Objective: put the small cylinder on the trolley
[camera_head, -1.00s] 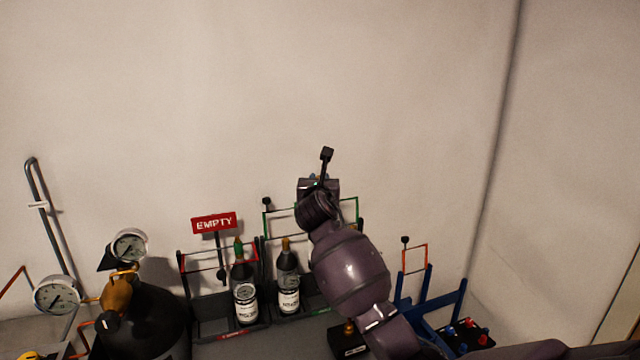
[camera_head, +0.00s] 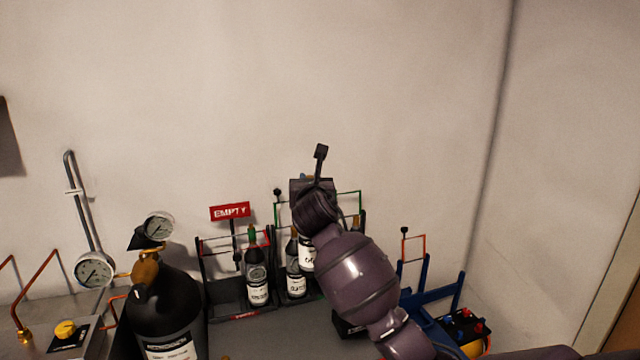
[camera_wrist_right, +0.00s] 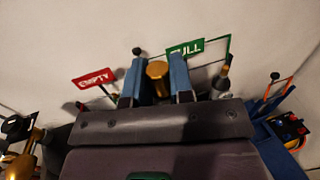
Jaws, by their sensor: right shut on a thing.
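My right gripper (camera_head: 315,188) is up in front of the rear wall, its arm coming from the lower right. In the right wrist view its two blue fingers (camera_wrist_right: 157,82) are shut on the brass top of the small cylinder (camera_wrist_right: 157,69). In the head view a dark, white-labelled cylinder body (camera_head: 306,256) shows just below the gripper, partly hidden by my arm; it appears to be the held one. The blue trolley (camera_head: 440,294) stands to the right of my arm, and also shows in the right wrist view (camera_wrist_right: 262,133). My left gripper is out of view.
A rack with a red EMPTY sign (camera_head: 230,211) holds a green-topped cylinder (camera_head: 257,283). Another cylinder (camera_head: 296,283) stands in the neighbouring rack, whose green FULL sign (camera_wrist_right: 186,48) shows in the wrist view. A large black cylinder (camera_head: 172,310) with gauges is at left.

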